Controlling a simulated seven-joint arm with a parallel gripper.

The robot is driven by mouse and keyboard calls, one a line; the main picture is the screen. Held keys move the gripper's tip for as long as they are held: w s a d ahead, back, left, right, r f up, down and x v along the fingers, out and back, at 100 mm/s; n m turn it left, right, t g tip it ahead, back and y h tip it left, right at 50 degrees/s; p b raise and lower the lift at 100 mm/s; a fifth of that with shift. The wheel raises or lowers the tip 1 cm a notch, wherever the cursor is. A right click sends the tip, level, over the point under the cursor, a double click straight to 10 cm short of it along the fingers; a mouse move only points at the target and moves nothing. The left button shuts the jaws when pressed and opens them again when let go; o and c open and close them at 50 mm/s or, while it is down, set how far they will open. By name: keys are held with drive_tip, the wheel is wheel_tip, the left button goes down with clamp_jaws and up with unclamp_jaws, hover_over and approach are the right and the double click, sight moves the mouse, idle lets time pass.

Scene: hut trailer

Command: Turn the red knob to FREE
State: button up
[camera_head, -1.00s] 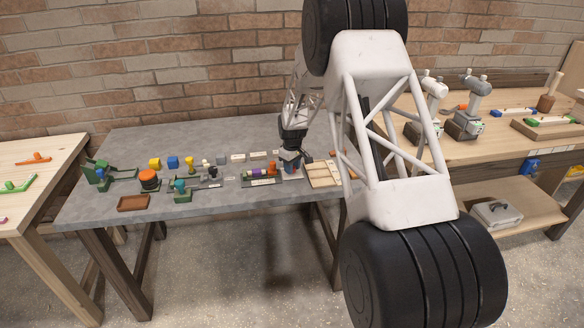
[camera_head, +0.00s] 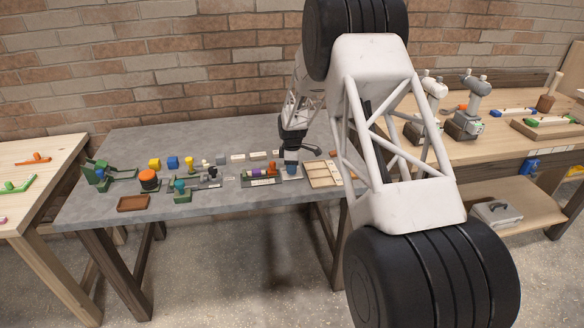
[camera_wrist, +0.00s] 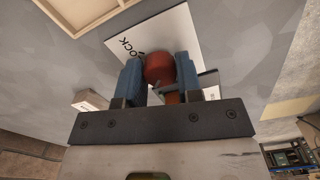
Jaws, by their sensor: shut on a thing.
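The red knob (camera_wrist: 159,68) shows in the wrist view between the two blue fingers of my gripper (camera_wrist: 159,76), which is shut on it. The knob sits on a white plate (camera_wrist: 185,33) with dark lettering that ends in "OCK"; the rest of the lettering is hidden or unclear. A thin dark part sticks out beside the right finger. In the head view my gripper (camera_head: 291,168) is low over the grey table, and it hides the knob there. The word FREE cannot be read in either view.
The grey table (camera_head: 250,203) holds a fixture with purple and orange parts (camera_head: 264,172) just left of my gripper. A light wooden tray (camera_head: 322,176) stands close on the right. Several coloured blocks and small fixtures lie farther left.

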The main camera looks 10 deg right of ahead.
idle(0.3)
drive_tip(key=o, duration=0.9)
drive_tip(key=shift+o, duration=0.2)
drive_tip(key=shift+r, duration=0.1)
drive_tip(key=shift+r, duration=3.85)
